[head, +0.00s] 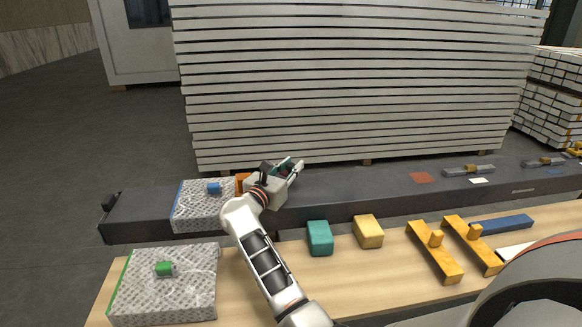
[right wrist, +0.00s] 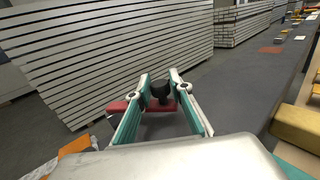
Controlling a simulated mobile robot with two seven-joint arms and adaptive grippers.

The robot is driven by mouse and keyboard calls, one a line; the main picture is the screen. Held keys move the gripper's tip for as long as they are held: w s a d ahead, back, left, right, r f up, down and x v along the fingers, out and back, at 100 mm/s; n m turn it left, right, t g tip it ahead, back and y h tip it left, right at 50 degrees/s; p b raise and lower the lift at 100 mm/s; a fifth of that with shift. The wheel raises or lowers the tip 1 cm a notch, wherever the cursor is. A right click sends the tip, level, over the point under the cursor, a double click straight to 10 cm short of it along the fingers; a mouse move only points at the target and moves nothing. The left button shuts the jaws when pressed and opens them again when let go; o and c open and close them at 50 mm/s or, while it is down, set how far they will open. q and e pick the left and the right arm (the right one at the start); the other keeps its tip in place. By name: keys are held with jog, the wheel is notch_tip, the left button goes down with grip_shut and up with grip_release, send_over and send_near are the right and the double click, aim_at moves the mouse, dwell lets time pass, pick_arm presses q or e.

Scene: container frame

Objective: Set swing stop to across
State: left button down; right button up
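The swing stop appears to be the red bar (right wrist: 128,107) with a black knob (right wrist: 160,92) in the right wrist view. The bar lies crosswise beyond my right gripper's palm, partly hidden by the fingers. My right gripper (right wrist: 161,78) is open, with its two teal-lined fingers on either side of the knob; I cannot tell whether either touches it. In the head view my right gripper (head: 292,166) is over the dark beam (head: 345,190) and hides most of the stop. My left gripper is not in view.
A diamond-plate block (head: 190,211) with a blue knob and an orange piece (head: 242,182) sit left of the gripper. The wooden bench (head: 340,275) in front carries a teal block (head: 320,238), a yellow block (head: 368,231) and yellow brackets (head: 434,255). Stacked panels (head: 350,80) stand behind.

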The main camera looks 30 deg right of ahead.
jog(key=shift+o, duration=1)
jog(key=shift+r, duration=0.55)
notch_tip(320, 180, up, 9)
jog(key=shift+f, duration=0.1)
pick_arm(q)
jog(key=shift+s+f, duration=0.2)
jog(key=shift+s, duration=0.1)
